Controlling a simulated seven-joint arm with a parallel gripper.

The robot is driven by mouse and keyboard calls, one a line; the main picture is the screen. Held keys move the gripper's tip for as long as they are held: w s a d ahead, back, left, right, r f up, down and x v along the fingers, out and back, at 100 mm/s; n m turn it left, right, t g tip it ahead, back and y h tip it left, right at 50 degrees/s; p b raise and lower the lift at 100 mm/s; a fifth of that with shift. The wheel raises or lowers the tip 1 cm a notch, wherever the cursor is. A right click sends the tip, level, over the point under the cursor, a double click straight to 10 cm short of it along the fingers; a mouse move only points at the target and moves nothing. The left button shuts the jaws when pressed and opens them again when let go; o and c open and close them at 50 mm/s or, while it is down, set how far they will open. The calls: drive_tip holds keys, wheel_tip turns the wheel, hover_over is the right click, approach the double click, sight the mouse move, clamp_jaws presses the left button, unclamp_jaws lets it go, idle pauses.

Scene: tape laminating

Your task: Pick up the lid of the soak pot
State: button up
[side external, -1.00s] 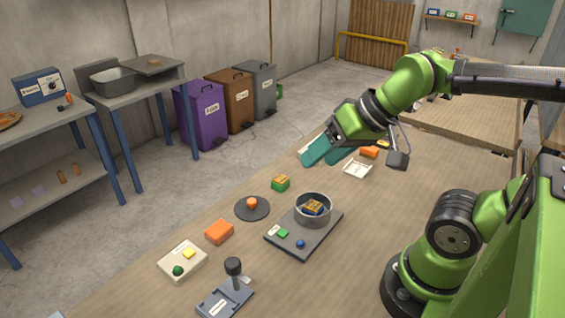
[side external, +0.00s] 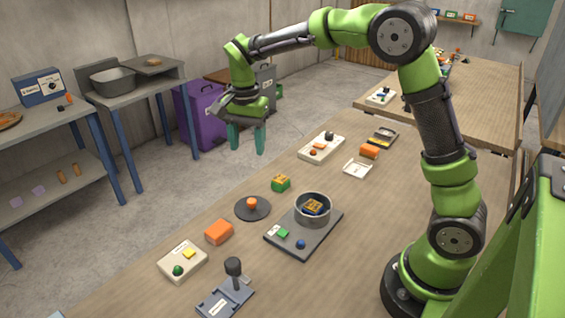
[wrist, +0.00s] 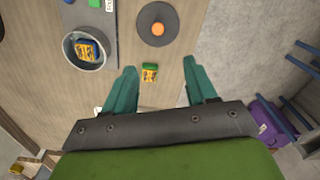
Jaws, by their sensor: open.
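The lid (side external: 252,208) is a flat dark grey disc with an orange knob, lying on the table left of the pot. It also shows in the wrist view (wrist: 143,30), ahead of the fingers. The soak pot (side external: 313,213) is a round grey metal pot standing uncovered on a dark base plate (side external: 285,252), with a yellow and blue block inside. My gripper (side external: 247,139) is open and empty, with teal fingers pointing down, well above the table near its far left edge. The wrist view shows its fingers (wrist: 160,88) spread apart.
A green and yellow block (side external: 281,183) sits just behind the lid. An orange block (side external: 219,232) lies in front of it, near a white tray (side external: 183,262) and a grey stand with a black knob (side external: 232,285). Another white tray (side external: 321,148) lies further back.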

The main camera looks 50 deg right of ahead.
approach(251, 200)
drive_tip(key=shift+m, duration=0.4)
wheel_tip(251, 200, down, 9)
drive_tip(key=shift+r, duration=0.15)
drive_tip(key=shift+c, duration=0.2)
clamp_jaws()
